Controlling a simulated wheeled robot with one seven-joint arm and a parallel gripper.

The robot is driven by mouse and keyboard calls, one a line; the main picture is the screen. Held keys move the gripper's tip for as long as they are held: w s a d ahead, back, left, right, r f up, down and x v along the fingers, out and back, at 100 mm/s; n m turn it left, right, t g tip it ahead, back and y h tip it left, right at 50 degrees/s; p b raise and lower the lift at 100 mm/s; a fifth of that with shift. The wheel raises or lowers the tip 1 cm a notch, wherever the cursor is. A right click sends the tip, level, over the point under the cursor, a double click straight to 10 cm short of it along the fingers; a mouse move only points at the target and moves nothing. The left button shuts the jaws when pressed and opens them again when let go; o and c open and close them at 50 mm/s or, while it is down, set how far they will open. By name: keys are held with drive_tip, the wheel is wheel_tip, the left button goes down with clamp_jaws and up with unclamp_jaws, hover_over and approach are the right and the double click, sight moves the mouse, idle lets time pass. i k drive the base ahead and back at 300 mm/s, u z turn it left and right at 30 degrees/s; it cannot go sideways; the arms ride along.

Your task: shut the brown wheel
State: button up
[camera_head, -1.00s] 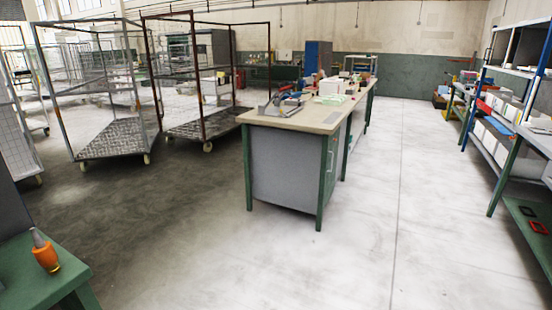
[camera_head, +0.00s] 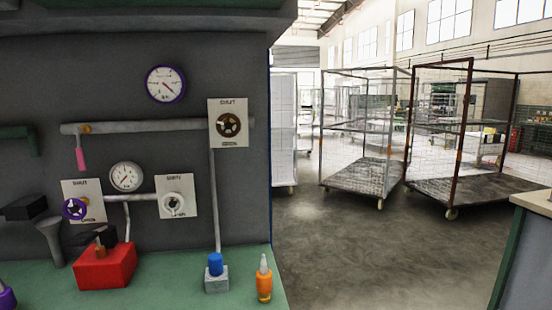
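The brown wheel (camera_head: 228,123) is a small round handwheel on a white plate (camera_head: 229,141) at the upper right of a dark grey panel. The plate reads "SHUT" along its top, with a smaller word at its bottom that I cannot read for sure. A horizontal grey pipe (camera_head: 150,126) runs to the plate from the left, and a thin pipe (camera_head: 215,200) runs down from it. How the wheel is turned cannot be told. My gripper is not in view.
A purple wheel (camera_head: 75,208) and a white wheel (camera_head: 175,202) sit lower left on similar plates, near two gauges. The green bench below bears a red block (camera_head: 105,266), a blue-capped block (camera_head: 216,275) and an orange bottle (camera_head: 264,280). Open floor (camera_head: 335,240) and cage trolleys are at right.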

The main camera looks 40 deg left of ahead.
sight(229, 125)
drive_tip(key=u, duration=0.55)
drive_tip(key=i, duration=0.85)
drive_tip(key=u, duration=0.6)
